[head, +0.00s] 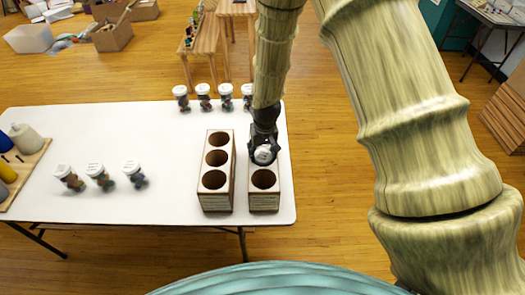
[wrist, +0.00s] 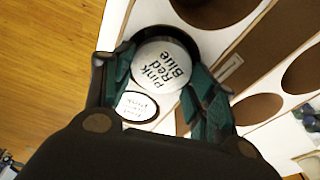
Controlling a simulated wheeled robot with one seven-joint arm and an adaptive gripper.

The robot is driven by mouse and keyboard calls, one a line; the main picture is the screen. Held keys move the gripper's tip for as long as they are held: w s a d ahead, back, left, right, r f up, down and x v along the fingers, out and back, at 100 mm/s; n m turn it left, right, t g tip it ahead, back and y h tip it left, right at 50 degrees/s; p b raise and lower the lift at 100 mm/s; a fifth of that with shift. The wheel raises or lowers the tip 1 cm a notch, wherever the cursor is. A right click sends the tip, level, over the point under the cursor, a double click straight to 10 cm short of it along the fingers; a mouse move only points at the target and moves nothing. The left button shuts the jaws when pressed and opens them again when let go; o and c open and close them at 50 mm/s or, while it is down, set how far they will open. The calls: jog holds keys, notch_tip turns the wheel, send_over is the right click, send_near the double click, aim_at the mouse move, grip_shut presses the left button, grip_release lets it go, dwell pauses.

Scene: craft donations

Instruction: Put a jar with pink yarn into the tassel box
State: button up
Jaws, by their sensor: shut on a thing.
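My gripper (head: 263,150) is shut on a white-lidded jar (head: 264,155) over the middle hole of the right wooden box (head: 264,203). A dark hole edge shows around part of the lid; how deep the jar sits I cannot tell. The box's near hole is empty; its far hole is hidden by my arm in the head view. A second white lid (wrist: 135,107) with small text shows beside the held jar. The box labels are unreadable, so which is the tassel box is unclear.
The left wooden box (head: 216,203) has three empty holes. Several jars (head: 203,97) stand along the far table edge and three jars (head: 100,176) stand left.

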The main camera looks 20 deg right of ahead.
jog(key=shift+s+d+f, duration=0.4)
jog(key=shift+s+f, duration=0.35)
jog(key=shift+s, duration=0.1)
jog(key=o, duration=1.2)
jog(key=shift+c, duration=0.2)
jog(key=o, duration=0.4)
jog(key=shift+d+f+g, duration=0.15)
jog(key=shift+d+g, duration=0.1)
jog(key=shift+g, duration=0.05)
jog(key=shift+w+d+f, duration=0.1)
jog(key=shift+w, duration=0.1)
jog(key=shift+w+a+r, duration=0.15)
jog(key=shift+a+r, duration=0.2)
jog(key=shift+a, duration=0.1)
jog(key=shift+d, duration=0.1)
jog(key=shift+w, duration=0.1)
jog(key=shift+r, duration=0.1)
